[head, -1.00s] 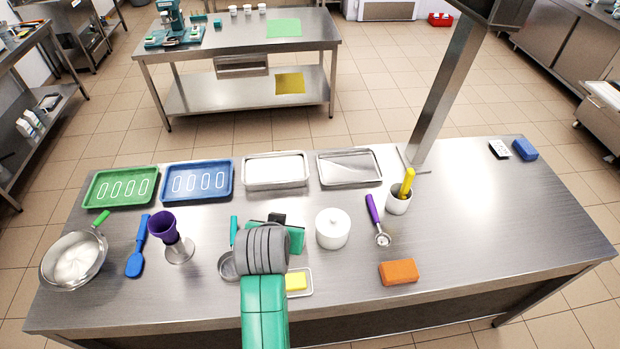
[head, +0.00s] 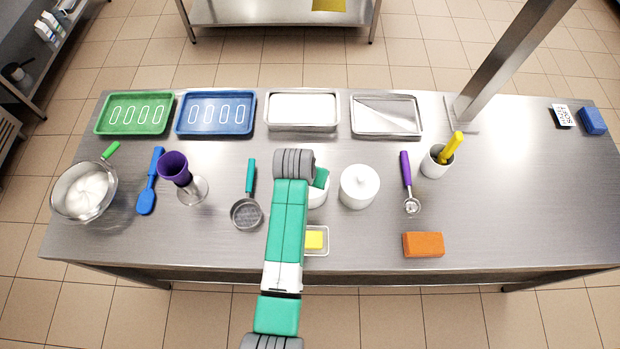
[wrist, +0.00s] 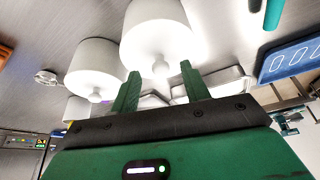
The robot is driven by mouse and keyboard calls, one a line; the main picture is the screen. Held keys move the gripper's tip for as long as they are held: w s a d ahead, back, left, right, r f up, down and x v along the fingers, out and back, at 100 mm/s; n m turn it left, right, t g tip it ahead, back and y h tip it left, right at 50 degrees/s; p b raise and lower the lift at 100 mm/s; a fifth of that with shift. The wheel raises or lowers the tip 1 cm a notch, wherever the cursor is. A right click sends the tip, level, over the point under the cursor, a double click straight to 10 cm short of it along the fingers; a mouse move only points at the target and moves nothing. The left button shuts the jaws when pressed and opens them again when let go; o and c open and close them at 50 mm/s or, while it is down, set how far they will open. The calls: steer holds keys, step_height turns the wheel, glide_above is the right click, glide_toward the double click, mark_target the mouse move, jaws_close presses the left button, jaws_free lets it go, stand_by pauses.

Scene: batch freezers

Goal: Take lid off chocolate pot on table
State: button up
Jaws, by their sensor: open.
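Two white lidded pots stand side by side on the steel table. The right pot (head: 359,187) is in plain sight with its round lid knob. The left pot (head: 317,198) is mostly hidden behind my arm; I cannot tell from labels which one holds chocolate. My gripper (wrist: 160,72) is open and empty. In the wrist view, which looks upside down, the left pot (wrist: 155,35) is straight ahead, its lid knob (wrist: 160,68) showing between the two green fingertips. I cannot tell whether they touch it. The right pot (wrist: 95,65) is beside it. Both lids are on.
A butter dish (head: 316,250) lies in front of the left pot and a sieve (head: 246,212) to its left. Trays (head: 302,126) line the back. An orange block (head: 423,245) lies at front right.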

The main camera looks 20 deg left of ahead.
steer(key=shift+x, duration=1.05)
steer(key=shift+w, duration=0.1)
jaws_close()
steer(key=shift+r, duration=0.15)
steer(key=shift+r, duration=0.3)
steer(key=v, duration=0.3)
steer(key=shift+w+d, duration=0.1)
steer(key=shift+w, duration=0.05)
steer(key=s+d, duration=0.2)
steer(key=s, duration=0.5)
steer(key=s+d+r, duration=0.1)
steer(key=s+d, duration=0.2)
steer(key=s, duration=0.4)
steer(key=shift+r, duration=0.2)
